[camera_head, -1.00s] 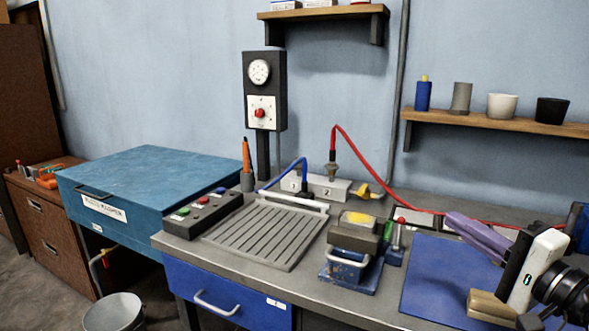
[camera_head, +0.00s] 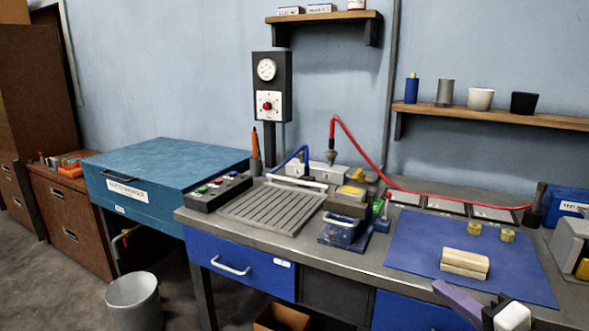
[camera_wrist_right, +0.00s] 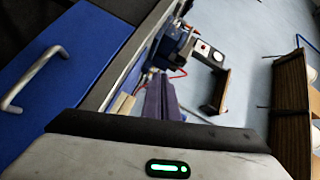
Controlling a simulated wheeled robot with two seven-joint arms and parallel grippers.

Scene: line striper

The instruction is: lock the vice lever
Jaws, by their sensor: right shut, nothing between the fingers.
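The small blue vice (camera_head: 345,235) stands near the front edge of the workbench, right of the grooved plate. A pale bar-shaped lever (camera_head: 341,219) crosses its front. A dark block with a yellow top (camera_head: 352,193) sits at the top of the vice. I cannot tell from here whether the lever is locked. My right gripper (camera_head: 447,291) has purple fingers and is at the bottom right, in front of the blue mat and apart from the vice. Its fingers also show in the right wrist view (camera_wrist_right: 162,88), shut and empty. My left gripper is not in view.
A blue mat (camera_head: 420,255) holds a wooden block (camera_head: 464,264) and two small brass pieces. A red cable (camera_head: 440,200) runs along the back. A red-and-green item (camera_head: 384,212) stands close right of the vice. A grooved plate (camera_head: 270,208) and button box (camera_head: 217,190) lie left.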

